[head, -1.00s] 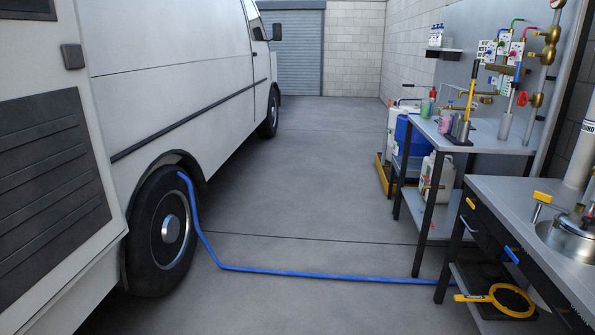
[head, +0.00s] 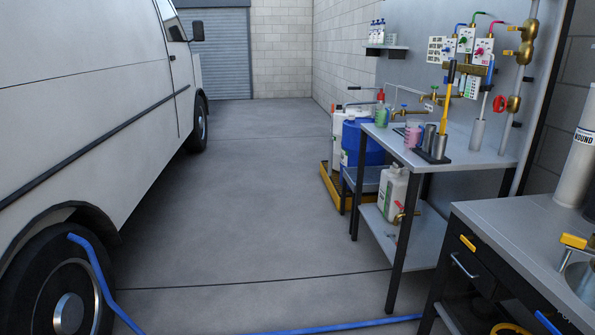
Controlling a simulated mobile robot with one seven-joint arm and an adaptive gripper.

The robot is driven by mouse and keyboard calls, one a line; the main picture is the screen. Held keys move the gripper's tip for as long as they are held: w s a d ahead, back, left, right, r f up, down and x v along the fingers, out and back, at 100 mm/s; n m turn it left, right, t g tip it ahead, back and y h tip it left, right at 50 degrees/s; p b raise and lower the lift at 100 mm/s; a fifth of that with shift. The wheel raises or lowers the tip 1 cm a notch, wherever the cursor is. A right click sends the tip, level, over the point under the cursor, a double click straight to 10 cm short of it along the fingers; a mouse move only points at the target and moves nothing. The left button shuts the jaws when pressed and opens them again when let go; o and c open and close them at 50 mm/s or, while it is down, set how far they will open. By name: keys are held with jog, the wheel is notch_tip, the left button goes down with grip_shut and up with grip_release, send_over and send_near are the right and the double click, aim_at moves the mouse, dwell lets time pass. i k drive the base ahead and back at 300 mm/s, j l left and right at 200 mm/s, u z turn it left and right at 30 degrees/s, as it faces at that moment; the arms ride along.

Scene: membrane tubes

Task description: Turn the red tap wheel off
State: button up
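A smaller red handle (head: 399,206) shows on the tap of the white jug on the far bench's lower shelf. Whether the wheel's valve is open or shut cannot be told from here. My gripper is not in view.
The far bench (head: 488,142) carries bottles, cups and upright tools below the wheel. The near bench (head: 500,212) stands at the lower right. A white van (head: 80,110) is on the left. A blue hose (head: 340,327) crosses the floor. The aisle (head: 240,190) between is clear.

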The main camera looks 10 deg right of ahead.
aim_at(496, 103)
jog(key=i+z, duration=0.45)
jog(key=i+j+z, duration=0.1)
jog(key=i+z, duration=0.15)
jog(key=z, duration=0.15)
jog(key=i+j+z, duration=0.25)
jog(key=z, duration=0.2)
jog(key=i+j+z, duration=0.55)
jog(key=j+z, duration=0.3)
jog(key=i+j+z, duration=0.15)
jog(key=j+z, duration=1)
jog(key=j, duration=0.4)
jog(key=j+z, duration=0.35)
jog(key=j, duration=0.35)
